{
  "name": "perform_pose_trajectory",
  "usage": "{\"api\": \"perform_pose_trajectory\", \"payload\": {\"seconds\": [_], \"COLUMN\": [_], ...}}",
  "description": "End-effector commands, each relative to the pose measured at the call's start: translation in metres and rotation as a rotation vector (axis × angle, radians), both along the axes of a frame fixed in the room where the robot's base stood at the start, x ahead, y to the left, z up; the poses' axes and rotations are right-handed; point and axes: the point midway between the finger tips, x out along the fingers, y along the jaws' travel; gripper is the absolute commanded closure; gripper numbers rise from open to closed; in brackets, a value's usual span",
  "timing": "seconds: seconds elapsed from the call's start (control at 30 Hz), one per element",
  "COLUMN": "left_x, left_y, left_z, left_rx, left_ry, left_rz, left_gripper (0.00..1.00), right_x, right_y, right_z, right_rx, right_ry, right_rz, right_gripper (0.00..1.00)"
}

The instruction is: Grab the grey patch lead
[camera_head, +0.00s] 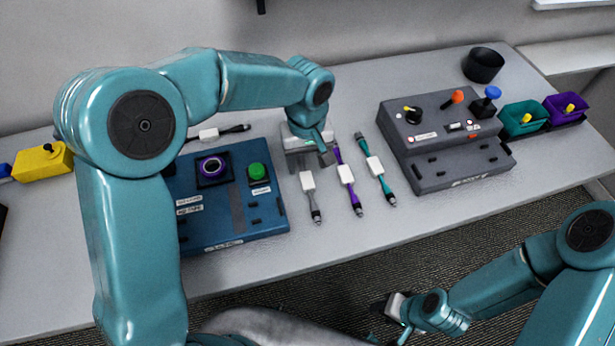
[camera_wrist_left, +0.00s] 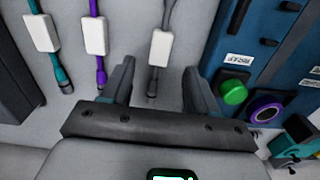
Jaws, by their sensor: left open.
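The grey patch lead (camera_head: 309,192) lies on the table with a white label block on it. Its far part is hidden behind my left gripper (camera_head: 308,163), which is above it in the head view. In the left wrist view the grey lead (camera_wrist_left: 159,48) runs down between the fingers of the open, empty left gripper (camera_wrist_left: 158,72), with its plug end between them. A purple lead (camera_head: 347,178) and a teal lead (camera_head: 376,168) lie to its right. My right gripper (camera_head: 385,312) is low, beyond the table's front edge; its fingers are unclear.
A blue panel (camera_head: 266,215) with a green button and a purple ring stands close left of the grey lead. A dark control box (camera_head: 440,145) stands to the right. A black lead with a white block (camera_head: 209,134) lies behind the blue panel.

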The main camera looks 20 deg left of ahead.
Motion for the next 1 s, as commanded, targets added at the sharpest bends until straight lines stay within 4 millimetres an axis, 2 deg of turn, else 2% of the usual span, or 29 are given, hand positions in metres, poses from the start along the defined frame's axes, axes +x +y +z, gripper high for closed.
{"api": "perform_pose_trajectory", "payload": {"seconds": [0.17,0.4,0.67,0.7,0.87,0.9,1.0], "left_x": [0.000,0.000,0.001,0.001,0.001,0.001,0.001], "left_y": [-0.001,-0.002,-0.003,-0.003,-0.003,-0.003,-0.003], "left_z": [-0.015,-0.051,-0.056,-0.056,-0.056,-0.056,-0.056], "left_rx": [-0.001,-0.001,-0.002,-0.002,-0.002,-0.002,-0.002], "left_ry": [0.003,0.003,-0.001,-0.001,-0.001,-0.001,-0.001], "left_rz": [0.000,0.000,0.000,0.000,0.000,0.000,0.000], "left_gripper": [0.40,0.40,0.40,0.44,0.96,1.00,1.00], "right_x": [0.000,0.000,0.000,0.000,0.000,0.000,0.000], "right_y": [0.000,0.000,0.000,0.000,0.000,0.000,0.000], "right_z": [0.003,0.008,0.008,0.008,0.008,0.008,0.008], "right_rx": [0.000,0.000,0.000,0.000,0.000,0.000,0.000], "right_ry": [0.000,0.000,0.000,0.000,0.000,0.000,0.000], "right_rz": [0.000,0.000,0.000,0.000,0.000,0.000,0.000], "right_gripper": [0.57,0.57,0.57,0.57,0.57,0.57,0.57]}}
